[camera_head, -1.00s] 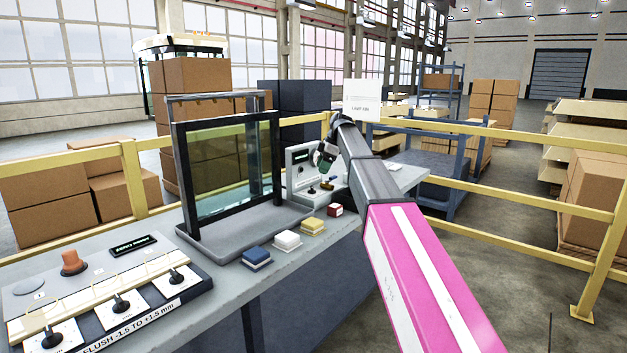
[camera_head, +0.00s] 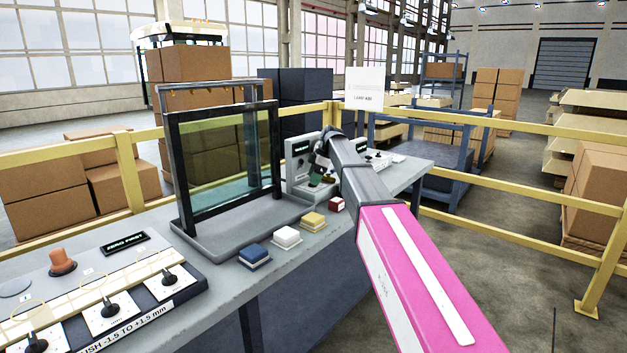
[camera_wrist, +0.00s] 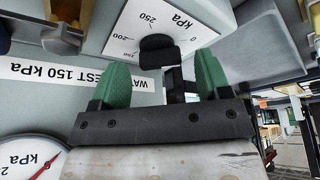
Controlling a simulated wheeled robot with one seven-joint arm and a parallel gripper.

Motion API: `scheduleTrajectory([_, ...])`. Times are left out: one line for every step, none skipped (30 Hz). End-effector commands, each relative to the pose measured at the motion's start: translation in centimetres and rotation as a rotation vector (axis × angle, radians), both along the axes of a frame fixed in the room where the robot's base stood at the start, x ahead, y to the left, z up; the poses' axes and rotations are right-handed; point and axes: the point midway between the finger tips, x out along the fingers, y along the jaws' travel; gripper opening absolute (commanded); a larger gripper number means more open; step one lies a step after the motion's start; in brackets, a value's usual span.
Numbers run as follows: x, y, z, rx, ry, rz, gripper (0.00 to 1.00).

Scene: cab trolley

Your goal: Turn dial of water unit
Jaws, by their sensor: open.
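The water unit (camera_head: 301,166) stands on the bench behind the glass panel's right side, partly hidden by my arm. In the wrist view its dial (camera_wrist: 157,50) is a black knob on a white plate (camera_wrist: 181,22) marked in kPa, with 0, 200 and 250 readable. A label (camera_wrist: 75,75) reading in part "WA... EST 150 kPa" lies beside it. My gripper (camera_wrist: 165,78) has green fingertips spread apart, one on each side just short of the knob. The knob lies between and slightly beyond the tips; contact is not visible. My gripper is also small in the head view (camera_head: 318,176).
A framed glass panel (camera_head: 223,155) stands left of the unit. Blue (camera_head: 255,256), white (camera_head: 286,236), yellow (camera_head: 313,221) and red (camera_head: 337,204) blocks line the bench front. A round kPa gauge (camera_wrist: 34,160) shows at the wrist view's lower left. Yellow rails (camera_head: 480,168) run behind.

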Motion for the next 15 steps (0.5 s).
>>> scheduleTrajectory([-0.06, 0.16, -0.42, 0.000, 0.001, 0.000, 0.70])
scheduleTrajectory([-0.07, 0.22, -0.58, 0.000, 0.001, 0.000, 0.70])
scheduleTrajectory([-0.08, 0.29, -0.73, 0.000, 0.001, 0.000, 0.70])
scheduleTrajectory([-0.07, 0.32, -0.82, 0.000, 0.001, 0.000, 0.70])
scheduleTrajectory([-0.07, 0.36, -0.88, 0.000, 0.001, 0.000, 0.70])
scheduleTrajectory([-0.08, 0.38, -0.92, 0.000, 0.001, 0.000, 0.70])
scheduleTrajectory([-0.07, 0.39, -0.94, 0.000, 0.001, 0.000, 0.70])
scheduleTrajectory([-0.07, 0.40, -0.95, 0.000, 0.001, 0.000, 0.70])
scheduleTrajectory([-0.07, 0.40, -0.95, 0.000, 0.000, 0.000, 0.70])
scheduleTrajectory([-0.06, 0.40, -0.94, 0.000, 0.000, 0.000, 0.70])
scheduleTrajectory([-0.06, 0.40, -0.94, 0.000, 0.000, 0.000, 0.70])
scheduleTrajectory([-0.06, 0.39, -0.93, 0.000, 0.000, 0.000, 0.70])
scheduleTrajectory([-0.06, 0.40, -0.93, 0.000, 0.000, 0.000, 0.70])
scheduleTrajectory([-0.06, 0.40, -0.93, 0.000, 0.000, 0.000, 0.60])
scheduleTrajectory([-0.06, 0.39, -0.92, 0.000, 0.000, 0.000, 0.47])
